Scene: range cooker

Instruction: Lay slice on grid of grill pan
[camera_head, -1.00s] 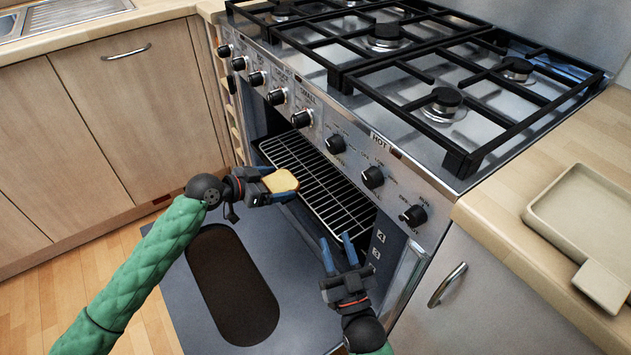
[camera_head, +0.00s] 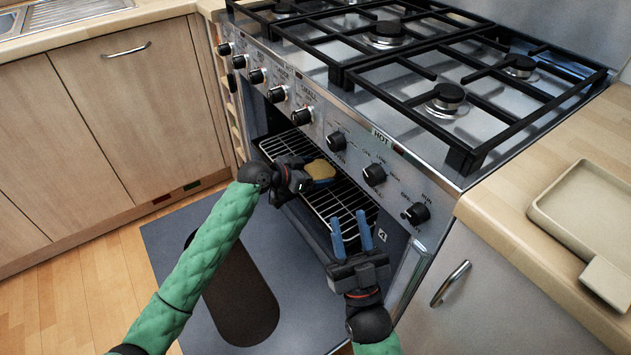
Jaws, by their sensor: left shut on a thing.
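The slice (camera_head: 320,169) is a pale bread slice with a brown crust. My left gripper (camera_head: 318,180) is shut on it and holds it over the wire grid (camera_head: 345,203) of the grill pan, inside the open grill compartment below the knobs. I cannot tell whether the slice touches the grid. The gripper and slice hide the middle of the grid. My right gripper (camera_head: 351,235) is open and empty, with its fingers pointing up at the front right end of the grid.
The lowered grill door (camera_head: 170,250) lies flat in front of the cooker. The control knobs (camera_head: 336,141) stick out just above the opening. Black pan supports (camera_head: 450,80) cover the hob. A beige tray (camera_head: 590,205) lies on the right worktop.

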